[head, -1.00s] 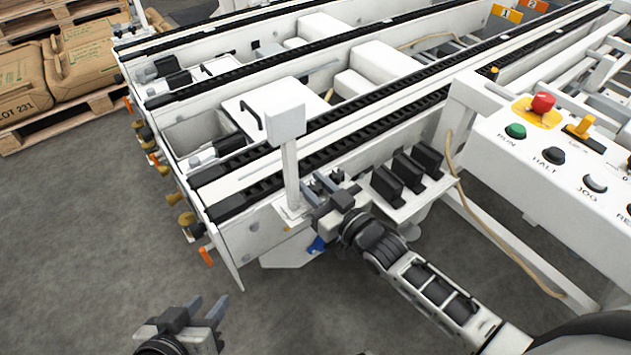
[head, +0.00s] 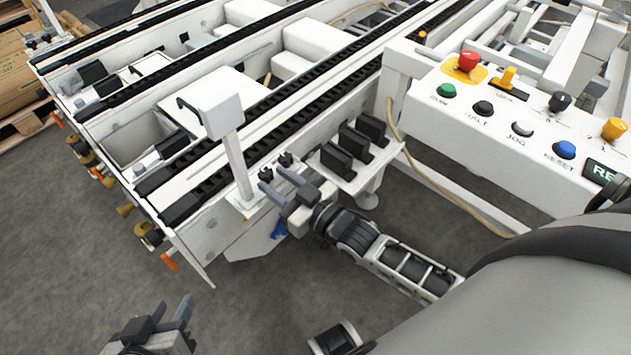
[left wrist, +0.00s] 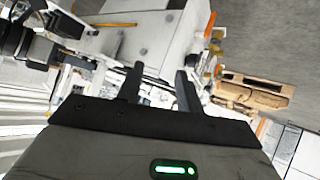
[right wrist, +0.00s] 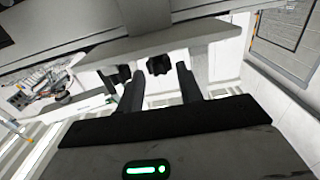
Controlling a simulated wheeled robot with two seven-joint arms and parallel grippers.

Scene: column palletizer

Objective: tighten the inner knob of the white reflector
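The white reflector (head: 222,107) is a box on a white post, fixed by a bracket to the near side of the conveyor. Two black knobs stand beside the post foot: one nearer the post (head: 265,174), one further right (head: 286,158). My right gripper (head: 277,184) is open and empty, just in front of the knobs. In the right wrist view one black knob (right wrist: 158,65) lines up with the gap between the fingers, beyond the tips; the other (right wrist: 110,78) is left of them. Contact is not visible. My left gripper (head: 173,303) is open and empty over the floor.
Several black blocks (head: 353,142) sit on a white shelf right of the knobs. The control panel (head: 520,120) with coloured buttons stands further right. Orange and brass handles (head: 150,235) stick out at the conveyor's left end. Floor in front is clear.

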